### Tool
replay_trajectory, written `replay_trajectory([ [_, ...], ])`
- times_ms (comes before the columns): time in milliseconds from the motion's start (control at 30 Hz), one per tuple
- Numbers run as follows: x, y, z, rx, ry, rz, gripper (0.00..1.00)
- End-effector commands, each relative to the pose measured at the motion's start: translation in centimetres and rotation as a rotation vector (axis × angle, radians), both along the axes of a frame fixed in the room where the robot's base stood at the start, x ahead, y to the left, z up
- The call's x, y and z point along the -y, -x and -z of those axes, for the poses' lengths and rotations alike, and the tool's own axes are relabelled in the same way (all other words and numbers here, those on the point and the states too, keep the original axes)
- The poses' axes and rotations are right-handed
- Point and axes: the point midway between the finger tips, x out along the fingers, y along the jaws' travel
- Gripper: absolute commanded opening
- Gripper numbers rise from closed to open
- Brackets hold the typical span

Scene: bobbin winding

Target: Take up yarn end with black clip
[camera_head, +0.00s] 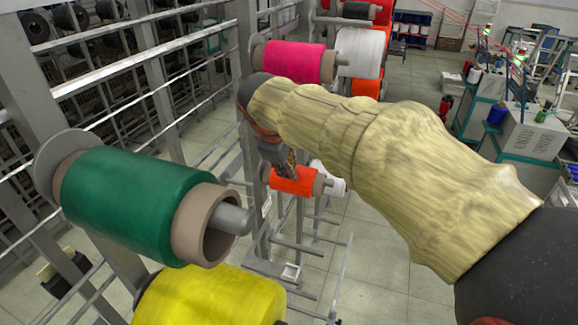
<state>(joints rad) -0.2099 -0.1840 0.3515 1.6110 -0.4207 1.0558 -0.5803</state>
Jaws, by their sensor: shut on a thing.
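My arm, in a pale yellow sleeve, reaches in from the lower right. My gripper (287,165) points down at its far end, just above and in front of an orange yarn bobbin (293,180) on the rack. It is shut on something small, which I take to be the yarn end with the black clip. The clip and the yarn strand are too small and too hidden to make out. Whether the fingers touch the orange bobbin, I cannot tell.
A green bobbin (130,203) sits on a peg at left, with a yellow bobbin (208,298) below it. A pink bobbin (293,62) sits above my gripper and a white one (361,53) beside it. Metal rack rails stand close by. The tiled floor (385,265) is clear at lower right.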

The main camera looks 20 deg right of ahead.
Motion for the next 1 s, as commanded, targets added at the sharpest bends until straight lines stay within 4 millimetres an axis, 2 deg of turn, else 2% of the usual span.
replay_trajectory([
  [800, -1.5, 2.0, -4.7, 0.001, 0.0, 0.0, 0.0],
  [1000, -1.7, 2.2, -5.2, 0.001, 0.0, 0.0, 0.0],
])
